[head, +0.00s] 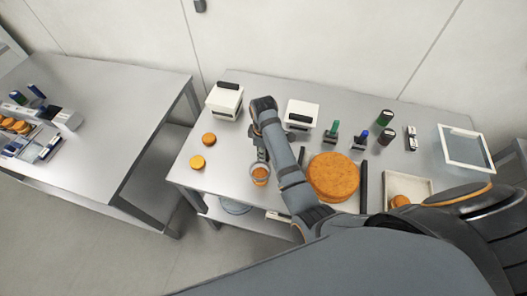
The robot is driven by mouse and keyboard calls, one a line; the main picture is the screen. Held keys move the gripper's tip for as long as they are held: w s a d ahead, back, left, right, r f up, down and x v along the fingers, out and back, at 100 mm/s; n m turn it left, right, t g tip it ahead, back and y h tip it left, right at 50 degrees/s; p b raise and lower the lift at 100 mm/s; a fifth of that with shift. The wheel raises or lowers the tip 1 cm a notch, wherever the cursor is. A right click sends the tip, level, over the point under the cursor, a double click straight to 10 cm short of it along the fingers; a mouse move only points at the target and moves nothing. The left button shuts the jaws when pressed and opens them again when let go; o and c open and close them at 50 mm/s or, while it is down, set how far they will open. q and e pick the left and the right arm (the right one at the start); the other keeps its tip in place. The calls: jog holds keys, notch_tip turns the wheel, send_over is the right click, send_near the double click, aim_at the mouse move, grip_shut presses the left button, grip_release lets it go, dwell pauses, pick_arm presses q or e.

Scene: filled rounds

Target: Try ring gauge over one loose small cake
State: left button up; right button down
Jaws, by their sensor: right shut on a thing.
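My right gripper (259,155) is at the front left of the main table, pointing down and shut on the ring gauge (251,173). The gauge looks like a pale, clear-sided ring. An orange small cake (260,174) shows within the ring's outline; I cannot tell whether the ring is down around it or just above it. Two other loose small cakes, one (208,139) behind the other (197,162), lie to the left on the bare table. My left gripper is out of view.
A large round cake (333,177) sits right of my right arm, beside a dark bar (363,186). A second table (115,100) stands left.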

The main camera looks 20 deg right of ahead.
jog(key=shift+f+b, duration=0.65)
jog(key=shift+f, duration=1.9)
dwell(0.7)
jog(key=c, duration=1.2)
grip_release()
jog(key=shift+o, duration=0.2)
jog(key=o, duration=0.5)
jog(key=shift+c, duration=0.2)
jog(key=shift+r, duration=0.1)
notch_tip(320, 180, up, 2)
jog(key=shift+r+p, duration=0.1)
jog(key=shift+p, duration=0.6)
jog(key=shift+r, duration=2.35)
